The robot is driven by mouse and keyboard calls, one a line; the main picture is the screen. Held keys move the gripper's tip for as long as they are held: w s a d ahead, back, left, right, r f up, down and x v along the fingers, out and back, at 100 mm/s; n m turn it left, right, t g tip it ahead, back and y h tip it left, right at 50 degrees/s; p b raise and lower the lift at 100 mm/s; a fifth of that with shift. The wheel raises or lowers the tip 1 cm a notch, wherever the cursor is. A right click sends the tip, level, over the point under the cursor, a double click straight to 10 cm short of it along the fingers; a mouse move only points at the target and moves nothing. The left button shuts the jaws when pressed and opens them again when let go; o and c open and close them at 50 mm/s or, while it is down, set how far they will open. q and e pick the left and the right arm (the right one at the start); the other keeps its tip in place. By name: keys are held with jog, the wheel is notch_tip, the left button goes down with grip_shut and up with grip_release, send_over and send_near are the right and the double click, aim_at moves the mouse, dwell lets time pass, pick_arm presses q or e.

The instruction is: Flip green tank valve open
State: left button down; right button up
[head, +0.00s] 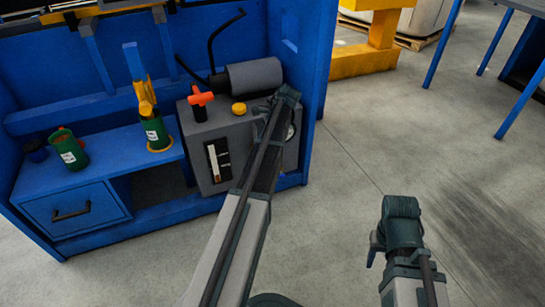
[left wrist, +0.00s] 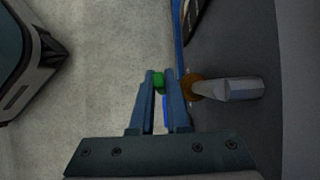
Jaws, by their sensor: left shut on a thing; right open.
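The green valve (left wrist: 159,81) shows in the left wrist view as a small green piece between the tips of my left gripper (left wrist: 160,88). The two blue-grey fingers are shut on it. A brass fitting with a grey stem (left wrist: 238,89) sits just right of the fingers. In the head view my left arm reaches to the right side of the grey machine (head: 213,133), and its wrist hides the valve and fingers. My right gripper (head: 376,246) is open and empty over the floor at the lower right, partly hidden by its own wrist.
The grey machine, with a red-orange handle (head: 200,99), a yellow cap (head: 239,108) and a grey cylinder (head: 254,75), stands in a blue bench (head: 110,155).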

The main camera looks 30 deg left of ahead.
pick_arm(q)
jog(key=shift+w+f+g+y+b, duration=0.1)
jog(key=shift+w+g+y+b, duration=0.2)
jog(key=shift+g+b, duration=0.1)
jog(key=shift+d+g+b, duration=0.2)
jog(key=shift+g+b, duration=0.1)
jog(key=shift+b, duration=0.05)
pick_arm(e)
jog(key=shift+w+d+f, duration=0.1)
jog(key=shift+d+f, duration=0.5)
jog(key=shift+f, duration=0.35)
pick_arm(q)
jog(key=shift+y, duration=0.3)
jog(key=c, duration=0.9)
grip_release()
jog(key=shift+w, duration=0.1)
jog(key=shift+d+r, duration=0.1)
jog(key=shift+r, duration=0.1)
